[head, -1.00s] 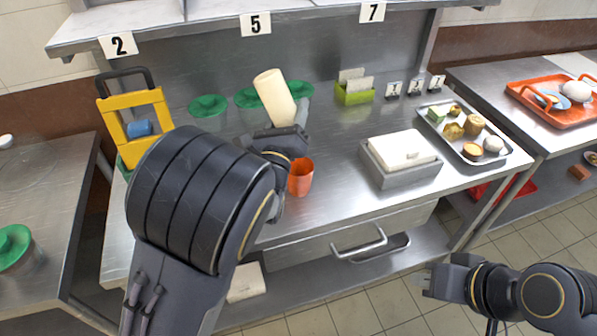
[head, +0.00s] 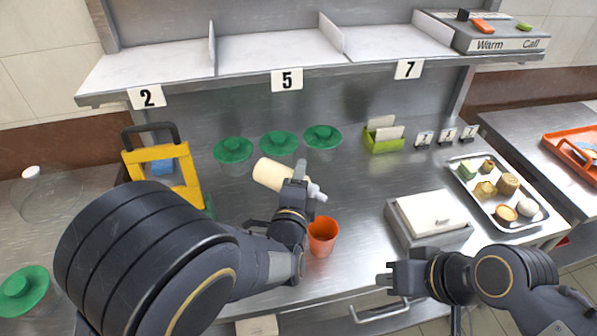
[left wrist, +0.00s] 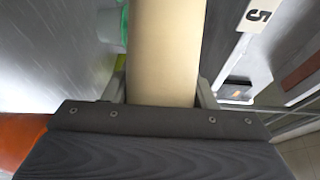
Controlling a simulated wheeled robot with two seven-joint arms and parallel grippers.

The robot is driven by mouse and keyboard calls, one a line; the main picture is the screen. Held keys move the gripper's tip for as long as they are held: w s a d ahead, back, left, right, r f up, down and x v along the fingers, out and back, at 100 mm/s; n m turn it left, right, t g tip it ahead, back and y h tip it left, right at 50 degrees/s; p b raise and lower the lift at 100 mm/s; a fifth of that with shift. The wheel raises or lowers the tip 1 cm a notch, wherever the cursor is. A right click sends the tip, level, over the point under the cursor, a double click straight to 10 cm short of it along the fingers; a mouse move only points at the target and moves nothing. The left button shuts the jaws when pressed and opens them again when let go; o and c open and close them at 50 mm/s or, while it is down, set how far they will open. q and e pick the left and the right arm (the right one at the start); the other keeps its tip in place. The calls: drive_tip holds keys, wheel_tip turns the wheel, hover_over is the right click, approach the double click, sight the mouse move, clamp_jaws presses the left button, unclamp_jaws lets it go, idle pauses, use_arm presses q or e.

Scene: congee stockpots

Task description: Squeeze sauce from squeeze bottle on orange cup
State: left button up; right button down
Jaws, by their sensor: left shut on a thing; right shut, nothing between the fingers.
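A cream squeeze bottle (head: 272,174) with a pale nozzle is held by my left gripper (head: 300,184) above the counter. The bottle is tilted, its nozzle pointing down and to the right, above the orange cup. The orange cup (head: 322,237) stands upright on the steel counter, just right of my left wrist. In the left wrist view the bottle (left wrist: 163,50) runs between the fingers, and part of the orange cup (left wrist: 20,140) shows at lower left. My right gripper (head: 384,279) is shut and empty, in front of the counter's right side.
Lidded green pots (head: 279,144) line the back of the counter. A yellow stand (head: 160,165) is at left. A grey box (head: 428,222) with white contents and a food tray (head: 496,190) are at right. Shelf dividers rise above.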

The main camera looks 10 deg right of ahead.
use_arm(q)
drive_tip(key=shift+s+d+r+n+g+p, duration=0.15)
drive_tip(key=shift+r+n+g+p, duration=0.2)
drive_tip(key=shift+n, duration=0.2)
drive_tip(key=shift+s+d+r+n+g+p, duration=0.1)
drive_tip(key=shift+r+n+g+p, duration=0.15)
drive_tip(key=shift+r+n+p, duration=0.25)
drive_tip(key=s+d+n+g, duration=0.1)
drive_tip(key=n, duration=0.1)
drive_tip(key=s+d+n+g, duration=0.1)
drive_tip(key=shift+d+r+n+h, duration=0.15)
drive_tip(key=shift+r+n+h, duration=0.2)
drive_tip(key=shift+h, duration=0.05)
wheel_tip(320, 180, up, 13)
drive_tip(key=s+d+n+g+h+p, duration=0.2)
drive_tip(key=n+g+h+p, duration=0.1)
drive_tip(key=n+p, duration=0.3)
drive_tip(key=shift+s+d+n+g, duration=0.3)
drive_tip(key=shift+n+g, duration=0.2)
drive_tip(key=shift+n, duration=0.1)
drive_tip(key=shift+r, duration=0.1)
